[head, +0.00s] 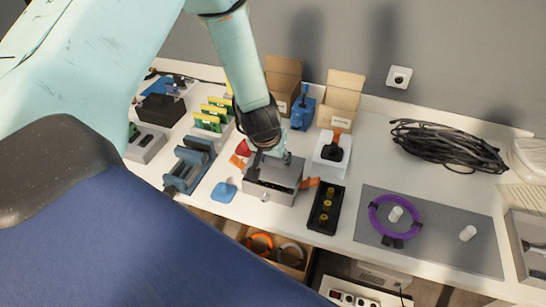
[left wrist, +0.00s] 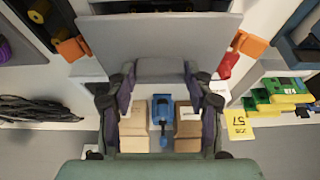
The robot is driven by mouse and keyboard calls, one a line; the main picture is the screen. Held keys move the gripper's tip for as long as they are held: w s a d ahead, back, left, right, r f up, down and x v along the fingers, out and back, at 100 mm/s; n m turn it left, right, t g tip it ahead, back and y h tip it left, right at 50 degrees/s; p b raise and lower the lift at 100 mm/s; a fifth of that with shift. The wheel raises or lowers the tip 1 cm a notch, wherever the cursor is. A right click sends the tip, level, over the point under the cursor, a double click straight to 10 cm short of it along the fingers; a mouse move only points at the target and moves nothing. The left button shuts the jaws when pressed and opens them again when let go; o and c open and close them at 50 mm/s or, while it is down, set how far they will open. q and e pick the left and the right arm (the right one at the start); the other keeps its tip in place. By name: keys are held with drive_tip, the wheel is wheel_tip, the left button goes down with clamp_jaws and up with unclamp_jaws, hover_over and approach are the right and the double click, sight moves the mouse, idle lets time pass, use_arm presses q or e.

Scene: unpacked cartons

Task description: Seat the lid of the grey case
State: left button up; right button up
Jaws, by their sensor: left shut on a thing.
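The grey case (head: 270,190) stands on the workbench near the middle of the head view. My left gripper (head: 270,157) reaches down over it from above. In the left wrist view my left gripper (left wrist: 160,75) is shut on the grip block of the flat grey lid (left wrist: 160,38). An orange latch stands out at each side, one on the left (left wrist: 72,46) and one on the right (left wrist: 249,43). The gripper hides part of the case top in the head view, so I cannot tell whether the lid touches the rim all round. My right gripper is not in view.
A black tray with yellow round parts (head: 324,210) stands close to the right of the case. A blue cloth-like piece (head: 223,192) and a blue stand (head: 188,168) are on its left. A white box (head: 331,155) and open cartons (head: 342,98) are behind. A purple ring (head: 373,218) lies on a grey mat.

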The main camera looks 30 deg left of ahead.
use_arm(q)
drive_tip(key=shift+f, duration=0.1)
drive_tip(key=shift+s+a+f+b, duration=0.1)
drive_tip(key=shift+f+b, duration=0.15)
drive_tip(key=shift+b, duration=0.1)
drive_tip(key=shift+f, duration=0.15)
drive_tip(key=shift+f+b, duration=0.35)
drive_tip(key=shift+f, duration=0.2)
drive_tip(key=shift+f+b, duration=0.2)
drive_tip(key=shift+b, duration=0.15)
drive_tip(key=o, duration=1.3)
drive_tip(key=shift+r, duration=0.15)
